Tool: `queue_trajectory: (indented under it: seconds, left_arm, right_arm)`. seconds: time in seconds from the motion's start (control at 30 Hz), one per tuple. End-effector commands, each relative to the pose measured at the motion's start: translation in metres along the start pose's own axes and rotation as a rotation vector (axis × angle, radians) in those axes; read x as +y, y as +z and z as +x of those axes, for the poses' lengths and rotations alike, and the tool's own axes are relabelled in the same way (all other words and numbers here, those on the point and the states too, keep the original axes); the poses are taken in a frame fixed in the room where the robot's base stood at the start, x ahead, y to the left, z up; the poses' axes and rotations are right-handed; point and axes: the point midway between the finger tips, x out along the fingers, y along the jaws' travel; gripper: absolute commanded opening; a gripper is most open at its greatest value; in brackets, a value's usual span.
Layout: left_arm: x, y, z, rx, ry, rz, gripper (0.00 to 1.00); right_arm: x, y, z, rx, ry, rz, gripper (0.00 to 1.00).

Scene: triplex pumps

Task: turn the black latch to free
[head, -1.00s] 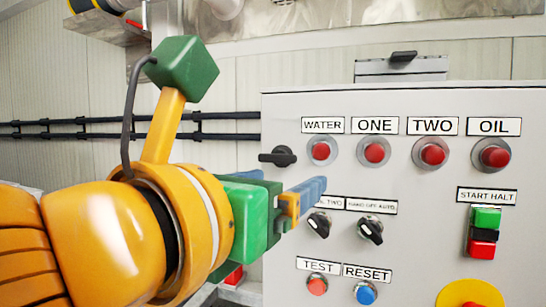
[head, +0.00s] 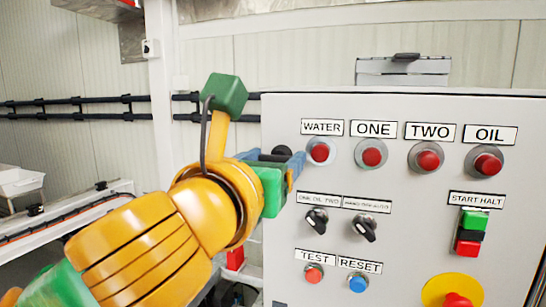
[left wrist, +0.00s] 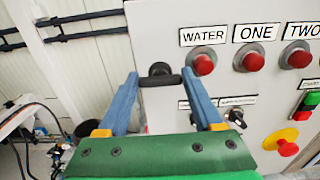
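The black latch (head: 282,151) is on the left edge of the grey control panel, left of the WATER button. In the left wrist view the latch (left wrist: 160,76) lies between the two blue fingertips, its handle roughly level. My left gripper (head: 274,158) is open around the latch, one finger on each side; it also shows in the left wrist view (left wrist: 158,82). I cannot tell whether the fingers touch the latch. In the head view the gripper hides part of it. My right gripper is not in view.
The panel (head: 400,270) carries red buttons (head: 372,153) to the right of the latch, selector switches (head: 317,220) below, and a START HALT switch (head: 470,235). A yellow-backed red button (head: 452,290) is low on the right. Dark pipes (head: 80,108) run along the back wall.

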Motion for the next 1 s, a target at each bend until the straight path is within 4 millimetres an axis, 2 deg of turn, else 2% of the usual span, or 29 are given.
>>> queue_trajectory:
  seconds: [0.27, 0.47, 0.7, 1.0]
  left_arm:
    - [0.000, -0.002, 0.000, 0.002, 0.001, 0.024, 0.12]
    - [-0.001, -0.004, 0.000, -0.001, 0.001, 0.123, 0.12]
    - [-0.001, -0.004, 0.000, -0.003, 0.002, 0.332, 0.12]
    - [-0.002, -0.003, 0.000, -0.002, 0.003, 0.618, 0.12]
  right_arm:
    - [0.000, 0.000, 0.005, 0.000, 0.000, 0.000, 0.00]
    - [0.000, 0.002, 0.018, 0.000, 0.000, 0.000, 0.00]
    - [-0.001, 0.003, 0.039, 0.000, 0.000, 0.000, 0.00]
    - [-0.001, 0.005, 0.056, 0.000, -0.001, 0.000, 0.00]
